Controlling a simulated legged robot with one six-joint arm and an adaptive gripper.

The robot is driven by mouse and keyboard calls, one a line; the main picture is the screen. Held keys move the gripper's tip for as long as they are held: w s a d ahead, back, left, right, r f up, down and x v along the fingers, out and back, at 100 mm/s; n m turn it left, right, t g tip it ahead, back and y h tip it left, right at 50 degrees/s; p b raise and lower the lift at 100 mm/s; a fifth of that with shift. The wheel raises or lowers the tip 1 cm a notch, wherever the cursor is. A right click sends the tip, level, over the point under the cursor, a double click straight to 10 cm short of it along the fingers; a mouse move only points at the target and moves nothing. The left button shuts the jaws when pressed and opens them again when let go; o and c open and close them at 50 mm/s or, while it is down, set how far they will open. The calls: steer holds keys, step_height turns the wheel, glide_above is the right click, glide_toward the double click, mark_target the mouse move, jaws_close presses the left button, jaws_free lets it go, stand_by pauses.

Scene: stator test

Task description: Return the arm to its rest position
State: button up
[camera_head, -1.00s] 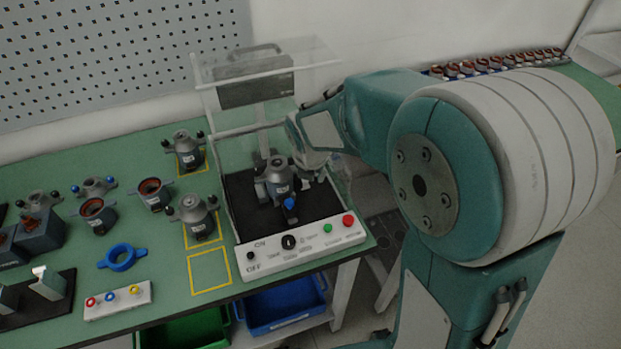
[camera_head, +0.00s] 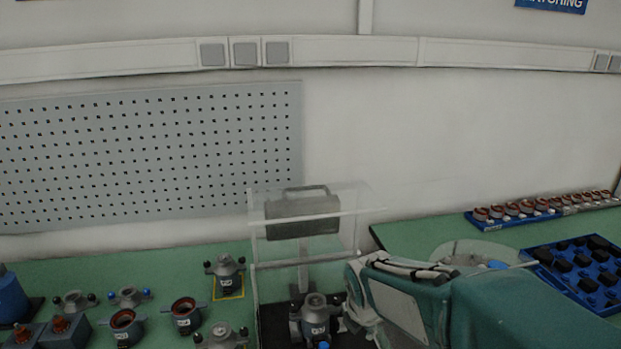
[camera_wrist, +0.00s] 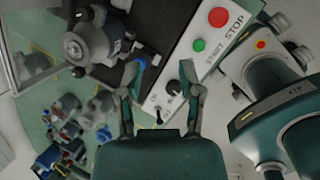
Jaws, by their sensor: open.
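My gripper shows in the wrist view (camera_wrist: 160,75) with its two fingers spread apart and nothing between them. Its fingertips are over the dark bed and the white control panel (camera_wrist: 190,62) of the test station. A grey motor part (camera_wrist: 92,46) stands on the dark bed, left of the fingers and apart from them. In the head view the same part (camera_head: 316,316) stands inside the clear-walled tester (camera_head: 305,255). My teal arm reaches in from the lower right, its end beside the tester's right side. The gripper fingers are hidden there.
The panel carries a red stop button (camera_wrist: 218,17), a green button (camera_wrist: 199,45) and a black knob (camera_wrist: 173,87). Several motor parts stand on the green bench (camera_head: 180,265) at left. A blue tray (camera_head: 575,270) with black parts lies on the right bench.

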steer(key=s+d+r+m, duration=0.2)
steer(key=s+r+m, duration=0.2)
steer(key=s+m, duration=0.4)
steer(key=s+d+r+m+t, duration=0.1)
steer(key=s+d+r+m, duration=0.2)
steer(key=s+m, duration=0.6)
step_height(320, 180, up, 2)
steer(key=m, duration=0.8)
steer(key=shift+s+m+t+y, duration=0.3)
steer(key=shift+m, duration=0.1)
